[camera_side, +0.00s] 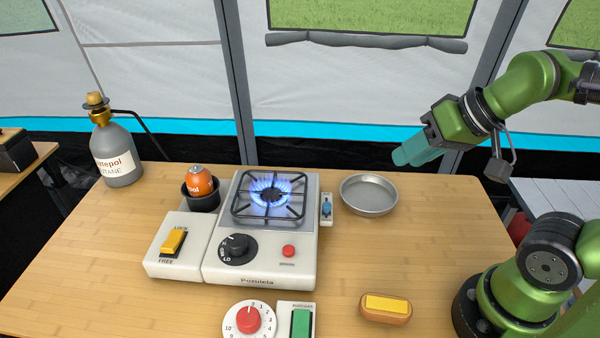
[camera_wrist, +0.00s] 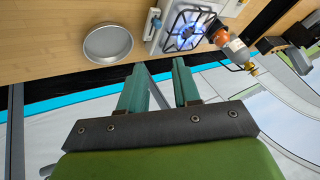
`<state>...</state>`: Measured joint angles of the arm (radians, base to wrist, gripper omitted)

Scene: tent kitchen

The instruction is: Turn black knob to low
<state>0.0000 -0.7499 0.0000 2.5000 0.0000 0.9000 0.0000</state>
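The black knob (camera_side: 237,248) sits on the front panel of the white camp stove (camera_side: 262,274), on a dark dial with white lettering too small to read fully. A blue flame (camera_side: 271,189) burns under the black grate. My gripper (camera_side: 403,158) is raised above the back right of the table, well away from the knob. In the wrist view its two teal fingers (camera_wrist: 160,88) are apart with nothing between them. The stove's burner (camera_wrist: 186,31) shows at the top of the wrist view. The knob is not visible there.
A round metal pan (camera_side: 369,196) lies right of the stove. A yellow lock lever (camera_side: 172,241) and orange canister (camera_side: 199,182) are at its left. A grey gas bottle (camera_side: 116,153) stands at the back left. A red dial (camera_side: 248,319), green switch (camera_side: 301,322) and yellow-topped block (camera_side: 386,308) are in front.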

